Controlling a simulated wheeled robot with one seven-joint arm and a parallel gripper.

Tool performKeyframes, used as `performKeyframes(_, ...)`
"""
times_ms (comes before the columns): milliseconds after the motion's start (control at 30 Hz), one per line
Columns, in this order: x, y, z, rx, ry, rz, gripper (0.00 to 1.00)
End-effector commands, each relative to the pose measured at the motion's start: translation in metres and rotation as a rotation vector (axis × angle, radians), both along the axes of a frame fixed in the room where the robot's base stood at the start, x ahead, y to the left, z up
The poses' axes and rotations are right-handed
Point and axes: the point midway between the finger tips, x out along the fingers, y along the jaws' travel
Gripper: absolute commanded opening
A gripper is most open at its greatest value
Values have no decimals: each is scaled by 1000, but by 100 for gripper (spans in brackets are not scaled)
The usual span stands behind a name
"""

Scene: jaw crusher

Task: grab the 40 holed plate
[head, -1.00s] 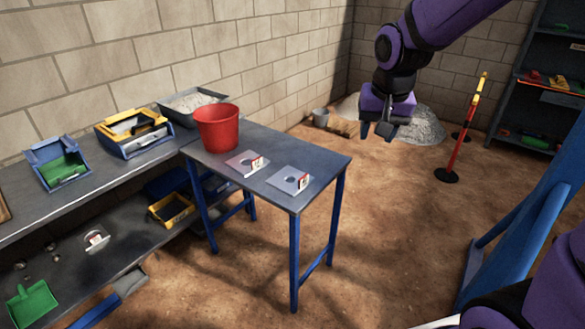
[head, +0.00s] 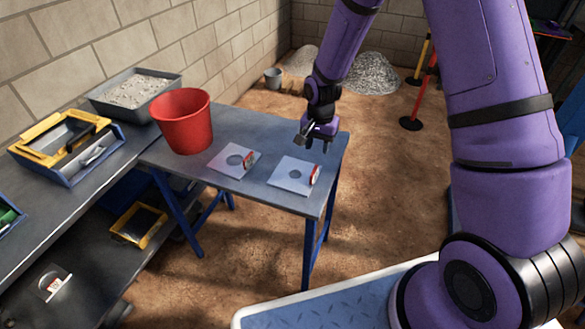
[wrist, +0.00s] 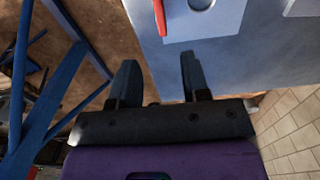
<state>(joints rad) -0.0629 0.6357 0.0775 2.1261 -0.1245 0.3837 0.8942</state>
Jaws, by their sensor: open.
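Two pale square plates, each with a round hole and a small upright red-and-white tag, lie flat on the grey table. The left plate (head: 228,170) is nearer the red bucket; the right plate (head: 287,184) is nearer the table's right end. I cannot read the tags, so I cannot tell which is the 40. My gripper (head: 314,143) is open and empty above the table's far right part, just beyond the right plate. In the wrist view, the fingers (wrist: 160,82) are apart, with one plate (wrist: 185,26) ahead of them and another plate (wrist: 302,8) at the top right.
A red bucket (head: 182,121) stands on the table's (head: 255,132) left part. A workbench to the left holds a gravel tray (head: 137,91) and a yellow-blue box (head: 65,145). Another tagged plate (head: 50,284) lies on its lower shelf. Red-and-yellow barrier posts (head: 420,90) stand behind.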

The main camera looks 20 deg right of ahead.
Motion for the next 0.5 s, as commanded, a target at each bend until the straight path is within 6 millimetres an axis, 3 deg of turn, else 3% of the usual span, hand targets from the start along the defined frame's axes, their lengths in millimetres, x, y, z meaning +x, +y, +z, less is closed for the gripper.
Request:
performKeyframes(300,0,1,-41,0,3,-1,43)
performKeyframes(500,0,1,-56,1,1,-1,43)
